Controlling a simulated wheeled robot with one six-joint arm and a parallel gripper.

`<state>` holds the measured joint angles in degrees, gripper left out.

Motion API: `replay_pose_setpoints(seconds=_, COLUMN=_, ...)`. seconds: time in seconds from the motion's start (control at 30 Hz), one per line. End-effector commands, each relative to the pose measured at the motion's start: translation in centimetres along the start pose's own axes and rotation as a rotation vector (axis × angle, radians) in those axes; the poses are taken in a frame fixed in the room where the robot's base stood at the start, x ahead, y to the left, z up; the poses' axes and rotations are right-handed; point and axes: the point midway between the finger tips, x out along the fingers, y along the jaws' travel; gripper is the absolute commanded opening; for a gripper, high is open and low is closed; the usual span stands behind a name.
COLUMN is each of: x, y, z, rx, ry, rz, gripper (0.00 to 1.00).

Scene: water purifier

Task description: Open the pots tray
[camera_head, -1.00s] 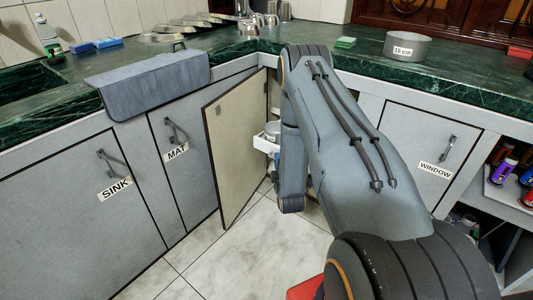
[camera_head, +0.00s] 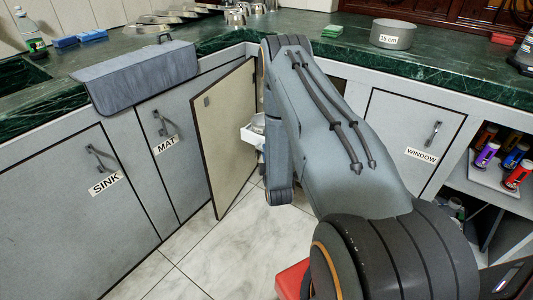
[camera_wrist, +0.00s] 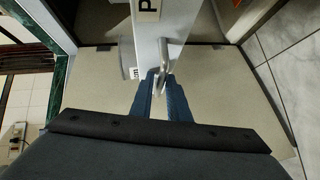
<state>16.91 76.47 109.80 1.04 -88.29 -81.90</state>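The white pots tray (camera_head: 250,135) shows inside the open corner cabinet, just right of its beige door (camera_head: 225,130), partly hidden by my arm. A grey pot (camera_head: 258,121) is partly visible on it. In the wrist view the tray's white front (camera_wrist: 155,30) carries a label of which only a "P" is readable. A silver handle (camera_wrist: 163,52) sticks out from this front. My gripper (camera_wrist: 161,82) has its blue fingers close together around the lower part of the handle and looks shut on it.
Closed SINK (camera_head: 100,210), MAT (camera_head: 180,110) and WINDOW (camera_head: 400,130) doors flank the open cabinet. The green counter (camera_head: 440,72) holds a 15 cm pot (camera_head: 393,35). An open shelf with bottles (camera_head: 488,154) is at right. The tiled floor (camera_head: 215,260) is clear at left.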

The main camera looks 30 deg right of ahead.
Motion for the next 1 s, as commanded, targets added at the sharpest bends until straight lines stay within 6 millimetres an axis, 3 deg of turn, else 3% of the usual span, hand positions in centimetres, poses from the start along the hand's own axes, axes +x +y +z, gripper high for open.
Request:
replay_pose_setpoints(seconds=0.17, x=-1.1, y=-0.1, z=-0.2, rx=0.000, ry=0.003, rz=-0.003, gripper=0.15)
replay_pose_setpoints(seconds=0.6, x=-7.3, y=0.0, z=0.2, rx=0.000, ry=-0.003, rz=-0.001, gripper=0.15)
replay_pose_setpoints(seconds=1.0, x=-7.9, y=0.0, z=0.2, rx=0.000, ry=-0.003, rz=0.000, gripper=0.15)
